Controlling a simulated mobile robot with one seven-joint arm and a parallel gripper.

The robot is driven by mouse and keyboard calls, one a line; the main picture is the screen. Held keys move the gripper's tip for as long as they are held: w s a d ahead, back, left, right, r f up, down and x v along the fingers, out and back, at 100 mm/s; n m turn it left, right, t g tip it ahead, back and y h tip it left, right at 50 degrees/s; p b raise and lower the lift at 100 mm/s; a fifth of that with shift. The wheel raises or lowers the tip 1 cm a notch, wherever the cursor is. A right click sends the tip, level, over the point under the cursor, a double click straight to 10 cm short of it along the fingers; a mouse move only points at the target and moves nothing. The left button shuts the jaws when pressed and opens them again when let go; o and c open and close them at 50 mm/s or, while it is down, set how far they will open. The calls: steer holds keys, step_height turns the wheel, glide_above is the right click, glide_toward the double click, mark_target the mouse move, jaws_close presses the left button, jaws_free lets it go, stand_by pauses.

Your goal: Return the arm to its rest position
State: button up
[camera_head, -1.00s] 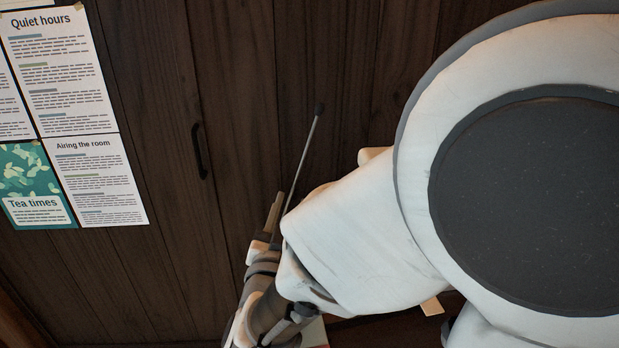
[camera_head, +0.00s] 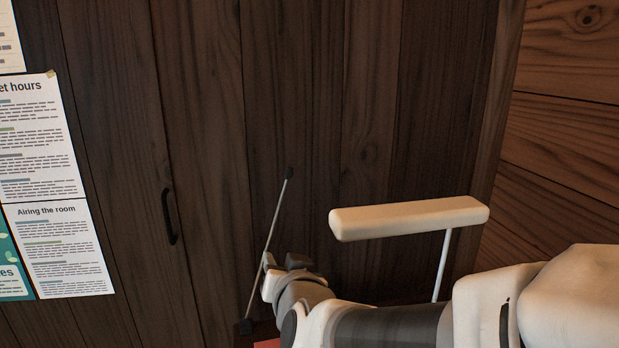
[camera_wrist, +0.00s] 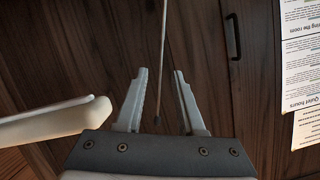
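My gripper (camera_wrist: 160,73) is open in the wrist view, with its two fingers apart and nothing clamped between them. It also shows in the head view (camera_head: 284,263), low and left of centre, with my arm reaching in from the lower right. A thin grey rod (camera_head: 268,240) with dark ends stands slanted by the gripper. In the wrist view, which is upside down, the rod (camera_wrist: 163,45) runs between the fingers, with its dark knob near the gripper's palm. I cannot tell whether it touches the gripper.
A cream bar (camera_head: 410,217) on a thin white post stands right of the gripper, near my arm. Behind is a dark plank wall (camera_head: 310,90) with a black handle (camera_head: 168,216) and paper notices (camera_head: 45,140) at left. A lighter wood wall (camera_head: 565,130) is at right.

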steer(key=s+d+f+g+h, duration=0.3)
steer(key=s+d+g, duration=0.5)
steer(key=s+d, duration=1.1)
step_height(320, 180, up, 20)
steer(key=h+p, duration=0.1)
steer(key=p, duration=1.8)
steer(key=shift+n+p, duration=0.35)
steer(key=shift+n, duration=0.05)
steer(key=shift+w+a+g, duration=0.15)
steer(key=shift+w+g, duration=0.05)
steer(key=shift+g, duration=0.1)
